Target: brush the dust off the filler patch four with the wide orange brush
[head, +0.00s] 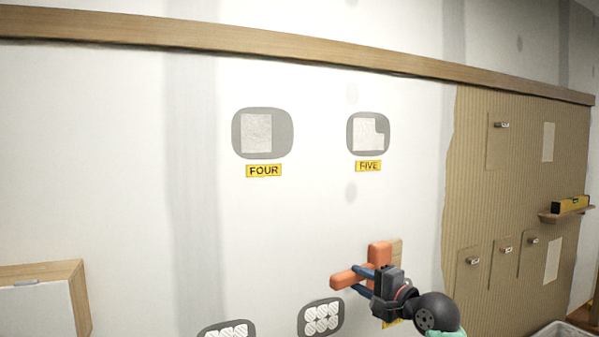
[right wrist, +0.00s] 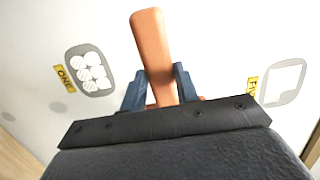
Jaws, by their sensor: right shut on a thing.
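Filler patch four (head: 284,135) is a grey rounded patch on the white wall, with a pale speckled square over its left and middle part. Its yellow FOUR label (head: 264,170) is just below. My right gripper (head: 363,279) is shut on the orange brush (head: 379,254), below and to the right of patch four and apart from it. Tan bristles seem to show at the brush's right side. In the right wrist view, the brush's orange handle (right wrist: 150,45) stands out between the blue fingers (right wrist: 160,90). My left gripper is not in view.
Patch five (head: 353,148), with a notched pale area, is right of patch four. Two lower patches with pale round marks (head: 321,318) are near the bottom. A wooden rail (head: 250,50) crosses above. A corrugated board (head: 465,180) is at right, a wooden cabinet (head: 80,300) at lower left.

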